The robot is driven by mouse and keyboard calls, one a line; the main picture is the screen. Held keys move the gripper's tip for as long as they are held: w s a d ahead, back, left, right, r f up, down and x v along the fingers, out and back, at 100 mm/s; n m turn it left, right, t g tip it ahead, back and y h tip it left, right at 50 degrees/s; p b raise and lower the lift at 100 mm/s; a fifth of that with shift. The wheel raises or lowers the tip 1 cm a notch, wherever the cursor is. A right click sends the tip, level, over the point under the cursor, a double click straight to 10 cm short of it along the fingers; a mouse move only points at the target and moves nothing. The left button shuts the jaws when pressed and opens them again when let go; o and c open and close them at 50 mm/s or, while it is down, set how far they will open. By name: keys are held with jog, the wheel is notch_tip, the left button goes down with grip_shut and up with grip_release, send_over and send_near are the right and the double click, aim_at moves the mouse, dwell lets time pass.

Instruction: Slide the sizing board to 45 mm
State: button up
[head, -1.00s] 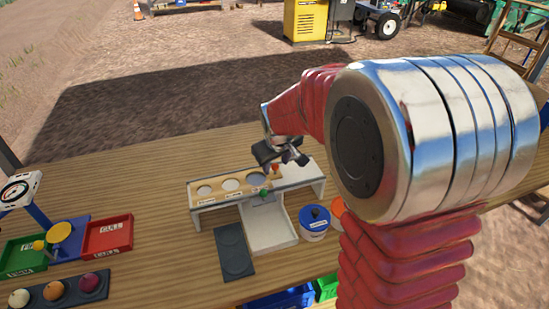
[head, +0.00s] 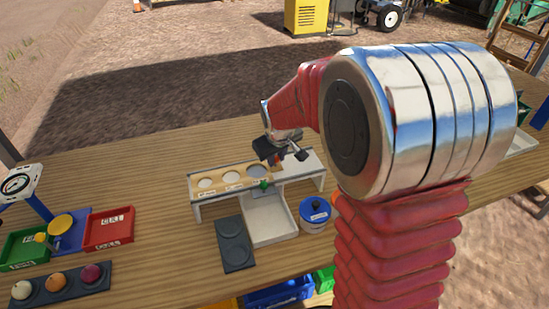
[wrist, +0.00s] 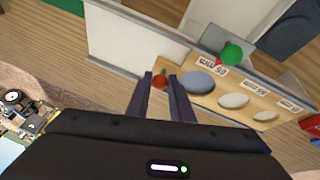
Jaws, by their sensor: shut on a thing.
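The sizing board (head: 219,180) is a pale wooden strip with three round holes, lying in a long white frame (head: 305,170) on the bench. The wrist view shows the board (wrist: 215,92) with hole sizes graded and mm labels, the largest looking like 65 mm. A green knob (wrist: 231,53) on the frame is beside this largest-hole label; it also shows in the head view (head: 264,184). My gripper (head: 276,160) is at the board's large-hole end. In the wrist view my gripper (wrist: 160,76) is shut on the board's red-orange knob (wrist: 160,82).
Red (head: 108,228) and green (head: 24,247) trays and a rack of onions (head: 58,282) are at left. Open bench lies behind the frame.

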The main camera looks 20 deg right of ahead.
grip_shut()
jog(key=shift+d, duration=0.1)
jog(key=d, duration=1.6)
dwell(2.2)
jog(key=o, duration=0.9)
grip_release()
jog(key=shift+r, duration=0.1)
jog(key=shift+r, duration=2.9)
